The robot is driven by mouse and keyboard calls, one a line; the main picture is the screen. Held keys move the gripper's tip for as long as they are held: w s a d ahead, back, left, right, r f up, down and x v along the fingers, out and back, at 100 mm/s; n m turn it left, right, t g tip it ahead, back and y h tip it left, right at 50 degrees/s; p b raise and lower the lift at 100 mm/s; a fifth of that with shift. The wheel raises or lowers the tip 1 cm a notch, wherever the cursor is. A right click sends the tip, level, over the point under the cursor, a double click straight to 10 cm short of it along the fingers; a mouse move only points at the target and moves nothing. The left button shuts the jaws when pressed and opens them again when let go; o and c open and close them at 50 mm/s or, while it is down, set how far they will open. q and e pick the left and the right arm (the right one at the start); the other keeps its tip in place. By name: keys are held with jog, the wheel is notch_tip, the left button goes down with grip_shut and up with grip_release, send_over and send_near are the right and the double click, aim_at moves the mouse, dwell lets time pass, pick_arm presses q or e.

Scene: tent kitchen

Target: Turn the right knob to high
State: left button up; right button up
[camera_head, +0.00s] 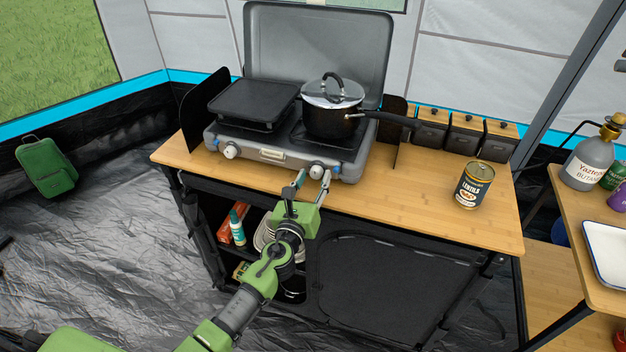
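The grey camping stove (283,140) stands on the wooden counter with its lid up. Its right knob (316,170) is on the front panel, partly hidden by my gripper. The left knob (231,151) shows clear of any gripper. My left gripper (312,178) is at the right knob, its two fingers apart on either side of it. Whether the fingers touch the knob cannot be seen. The knob's pointer direction is too small to read. My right gripper is not in view.
A pot (333,122) with a lid sits on the right burner, its handle pointing right. A black griddle (253,102) covers the left burner. A lentils can (474,185) stands on the counter at right. The counter front between stove and can is clear.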

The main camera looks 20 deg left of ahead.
pick_arm(q)
jog(key=c, duration=1.1)
jog(key=shift+c, duration=0.2)
jog(key=shift+n, duration=1.2)
jog(key=n, duration=0.8)
jog(key=shift+n+g, duration=0.3)
jog(key=shift+a+n+h, duration=0.1)
jog(key=shift+n+h, duration=0.3)
jog(key=shift+n, duration=0.8)
